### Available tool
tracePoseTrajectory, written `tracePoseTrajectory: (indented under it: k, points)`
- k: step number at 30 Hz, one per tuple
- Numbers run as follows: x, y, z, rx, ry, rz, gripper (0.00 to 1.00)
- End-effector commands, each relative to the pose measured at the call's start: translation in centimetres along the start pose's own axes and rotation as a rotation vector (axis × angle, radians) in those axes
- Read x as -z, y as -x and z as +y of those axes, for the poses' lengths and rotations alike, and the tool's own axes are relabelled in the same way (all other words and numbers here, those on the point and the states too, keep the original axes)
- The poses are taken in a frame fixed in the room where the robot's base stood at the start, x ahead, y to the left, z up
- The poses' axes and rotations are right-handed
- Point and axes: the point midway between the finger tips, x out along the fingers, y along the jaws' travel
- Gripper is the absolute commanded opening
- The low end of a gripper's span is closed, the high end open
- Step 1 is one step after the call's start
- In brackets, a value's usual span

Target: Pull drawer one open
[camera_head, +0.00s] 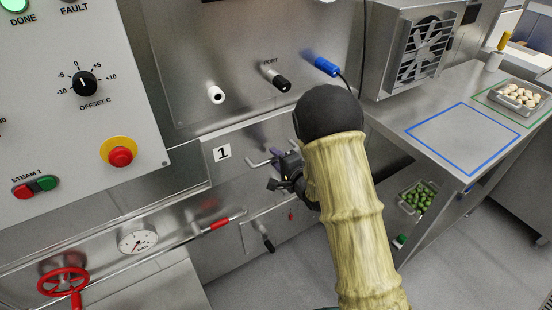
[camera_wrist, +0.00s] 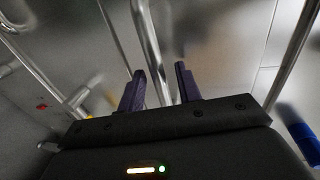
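Drawer one (camera_head: 234,139) has a steel front with a white label "1" (camera_head: 222,152) and looks shut in the cabinet. Its bar handle (camera_head: 259,162) shows just left of my gripper (camera_head: 275,172), which reaches the drawer front. My dark round wrist and sleeved arm cover the right part of the drawer. In the wrist view my gripper (camera_wrist: 160,88) has its two purple fingers apart. A shiny metal bar (camera_wrist: 150,48) runs down between the fingers, with gaps visible. I cannot tell whether it touches either finger or is the drawer handle.
Above the drawer are white, black and blue plugs or knobs, the blue one (camera_head: 321,64) with a cable. A control panel (camera_head: 85,120) is at left. A red-sleeved lever (camera_head: 220,224) lies below. A counter (camera_head: 450,130) stands right, above a tray of green pieces (camera_head: 416,198).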

Motion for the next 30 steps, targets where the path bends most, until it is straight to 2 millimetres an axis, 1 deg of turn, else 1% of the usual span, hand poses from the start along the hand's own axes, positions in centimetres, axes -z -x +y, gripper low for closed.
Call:
tracePoseTrajectory:
  k: [1, 3, 11, 12, 17, 30]
  points:
    - [-0.16, -0.55, 0.03, 0.000, 0.001, -0.003, 0.34]
    - [-0.17, -0.97, 0.03, -0.001, 0.000, -0.002, 0.34]
    - [-0.23, -1.15, 0.02, -0.001, -0.001, -0.003, 0.34]
    - [-0.23, -1.14, 0.01, -0.001, -0.001, -0.003, 0.32]
    - [-0.05, -1.07, 0.02, -0.001, -0.001, 0.000, 0.01]
    - [0.22, -1.03, 0.02, -0.001, 0.000, -0.001, 0.00]
